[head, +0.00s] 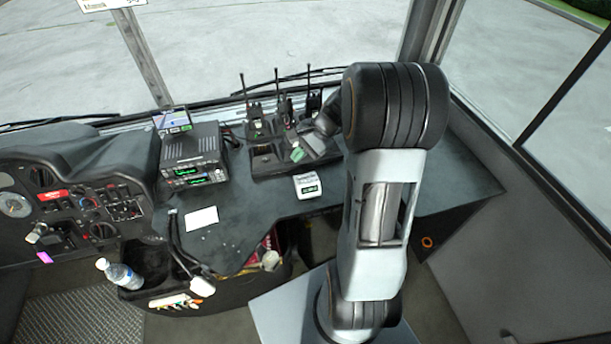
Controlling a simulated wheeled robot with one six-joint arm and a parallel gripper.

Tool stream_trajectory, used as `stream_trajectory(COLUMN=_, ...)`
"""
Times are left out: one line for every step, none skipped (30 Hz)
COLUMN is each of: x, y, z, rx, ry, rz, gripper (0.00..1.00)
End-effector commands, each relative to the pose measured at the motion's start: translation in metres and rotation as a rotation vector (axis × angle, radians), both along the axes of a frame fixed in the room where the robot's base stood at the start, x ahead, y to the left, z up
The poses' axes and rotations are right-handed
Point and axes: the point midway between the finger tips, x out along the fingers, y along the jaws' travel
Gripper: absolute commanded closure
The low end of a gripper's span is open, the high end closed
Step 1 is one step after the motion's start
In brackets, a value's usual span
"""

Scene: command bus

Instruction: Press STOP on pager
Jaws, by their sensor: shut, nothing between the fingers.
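A small white pager-like device (307,186) with a lit green display lies on the dark dashboard top, just in front of the charger row. Its buttons are too small to read. My arm rises from the lower right and bends over at a large black elbow. The elbow hides part of the forearm.
Several handheld radios with antennas (255,120) stand in chargers at the back. A black radio unit (193,157) with green displays sits to the left. A white paper (202,217) and a microphone (202,286) are nearer. The dashboard around the device is mostly clear.

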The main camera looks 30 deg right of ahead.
Motion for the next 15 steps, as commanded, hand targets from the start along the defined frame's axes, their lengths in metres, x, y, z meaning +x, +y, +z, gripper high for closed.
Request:
stream_trajectory(x=0.007, y=-0.009, z=-0.003, rx=0.043, ry=0.022, rz=-0.056, gripper=1.00)
stream_trajectory(x=0.010, y=-0.013, z=-0.005, rx=0.065, ry=0.031, rz=-0.084, gripper=1.00)
stream_trajectory(x=0.014, y=-0.018, z=-0.008, rx=0.089, ry=0.041, rz=-0.118, gripper=1.00)
stream_trajectory(x=0.017, y=-0.021, z=-0.010, rx=0.106, ry=0.048, rz=-0.139, gripper=1.00)
stream_trajectory(x=0.018, y=-0.023, z=-0.012, rx=0.119, ry=0.052, rz=-0.155, gripper=1.00)
stream_trajectory(x=0.021, y=-0.026, z=-0.014, rx=0.135, ry=0.058, rz=-0.175, gripper=1.00)
stream_trajectory(x=0.022, y=-0.028, z=-0.015, rx=0.143, ry=0.061, rz=-0.185, gripper=1.00)
stream_trajectory(x=0.023, y=-0.029, z=-0.015, rx=0.150, ry=0.062, rz=-0.192, gripper=1.00)
stream_trajectory(x=0.024, y=-0.030, z=-0.017, rx=0.156, ry=0.065, rz=-0.200, gripper=1.00)
stream_trajectory(x=0.024, y=-0.030, z=-0.017, rx=0.159, ry=0.066, rz=-0.205, gripper=1.00)
stream_trajectory(x=0.024, y=-0.030, z=-0.017, rx=0.161, ry=0.067, rz=-0.207, gripper=1.00)
stream_trajectory(x=0.025, y=-0.031, z=-0.018, rx=0.162, ry=0.068, rz=-0.209, gripper=1.00)
stream_trajectory(x=0.025, y=-0.031, z=-0.018, rx=0.162, ry=0.068, rz=-0.209, gripper=1.00)
stream_trajectory(x=0.025, y=-0.030, z=-0.018, rx=0.162, ry=0.067, rz=-0.208, gripper=1.00)
stream_trajectory(x=0.025, y=-0.030, z=-0.018, rx=0.161, ry=0.066, rz=-0.207, gripper=1.00)
